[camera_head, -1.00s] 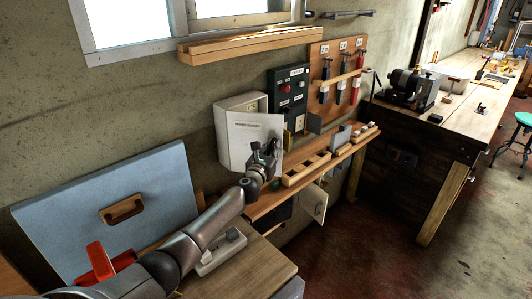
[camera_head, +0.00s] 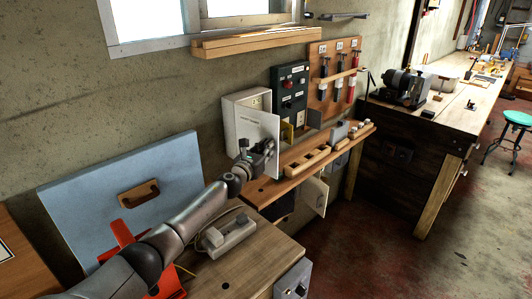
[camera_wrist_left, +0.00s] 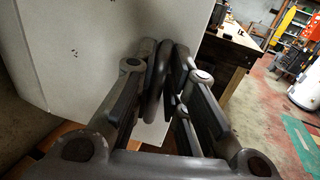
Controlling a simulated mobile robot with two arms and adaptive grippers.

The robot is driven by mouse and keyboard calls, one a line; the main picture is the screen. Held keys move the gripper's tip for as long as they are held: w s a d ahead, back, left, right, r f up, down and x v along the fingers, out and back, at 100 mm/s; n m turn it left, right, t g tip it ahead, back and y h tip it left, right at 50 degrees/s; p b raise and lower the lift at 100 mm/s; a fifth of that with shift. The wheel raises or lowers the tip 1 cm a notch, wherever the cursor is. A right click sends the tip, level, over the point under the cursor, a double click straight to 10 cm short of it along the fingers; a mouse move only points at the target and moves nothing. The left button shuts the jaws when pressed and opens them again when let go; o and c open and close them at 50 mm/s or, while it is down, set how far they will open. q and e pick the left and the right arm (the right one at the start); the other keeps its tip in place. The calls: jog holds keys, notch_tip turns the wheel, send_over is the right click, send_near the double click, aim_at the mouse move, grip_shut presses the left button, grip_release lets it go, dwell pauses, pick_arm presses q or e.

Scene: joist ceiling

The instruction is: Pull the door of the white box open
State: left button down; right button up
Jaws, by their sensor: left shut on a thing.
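The white box (camera_head: 230,122) is mounted on the wall left of the dark green panel. Its white door (camera_head: 256,128) stands partly open, swung out from the box, with a strip of the inside showing above it. My left gripper (camera_head: 268,147) is at the door's right part, shut on the handle. In the left wrist view my left gripper (camera_wrist_left: 160,85) has its fingers on both sides of the dark, bar-like handle (camera_wrist_left: 157,75), beside the white door (camera_wrist_left: 75,55). The gripper hides most of the handle in the head view. My right gripper is not in view.
A wooden shelf (camera_head: 265,188) with wooden blocks runs below the box. The green panel (camera_head: 289,90) and a tool board (camera_head: 336,65) hang to the right. A blue panel (camera_head: 120,190), a red object (camera_head: 122,240) and a grey device (camera_head: 225,235) are at lower left.

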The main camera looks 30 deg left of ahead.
aim_at(269, 117)
pick_arm(q)
jog(key=shift+a, duration=0.2)
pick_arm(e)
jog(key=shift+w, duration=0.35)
pick_arm(q)
jog(key=c, duration=1.6)
grip_release()
jog(key=shift+s+a, duration=0.1)
jog(key=shift+o, duration=0.4)
jog(key=shift+s, duration=0.1)
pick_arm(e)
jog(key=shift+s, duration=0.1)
pick_arm(q)
jog(key=shift+r, duration=5)
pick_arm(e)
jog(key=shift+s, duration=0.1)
